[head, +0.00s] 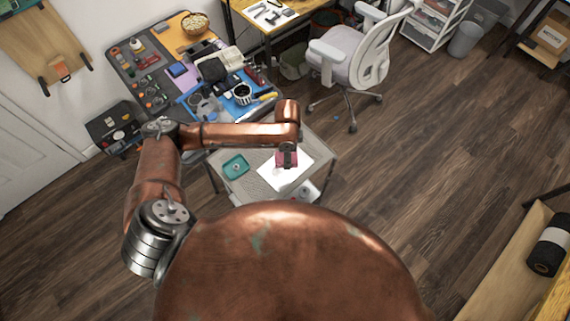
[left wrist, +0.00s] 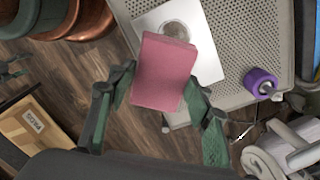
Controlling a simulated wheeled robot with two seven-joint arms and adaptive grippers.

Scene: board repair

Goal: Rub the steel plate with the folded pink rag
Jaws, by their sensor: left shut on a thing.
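The folded pink rag (left wrist: 163,75) is a thick block held between the two fingers of my left gripper (left wrist: 157,88) in the left wrist view. In the head view the rag (head: 280,161) shows under my left gripper (head: 288,156), over the plate. The steel plate (head: 296,172) looks bright, nearly white, and lies on a perforated grey table. In the left wrist view the plate (left wrist: 206,62) has a round grey smudge (left wrist: 175,30) beyond the rag's far edge. The rag hides part of the plate. I cannot tell whether they touch. My right gripper is not in view.
A teal tray (head: 235,167) lies left of the plate on the perforated table (head: 240,190). A purple roll (left wrist: 262,82) shows near the table edge in the left wrist view. A cluttered workbench (head: 160,105) stands behind, and an office chair (head: 345,55) beyond.

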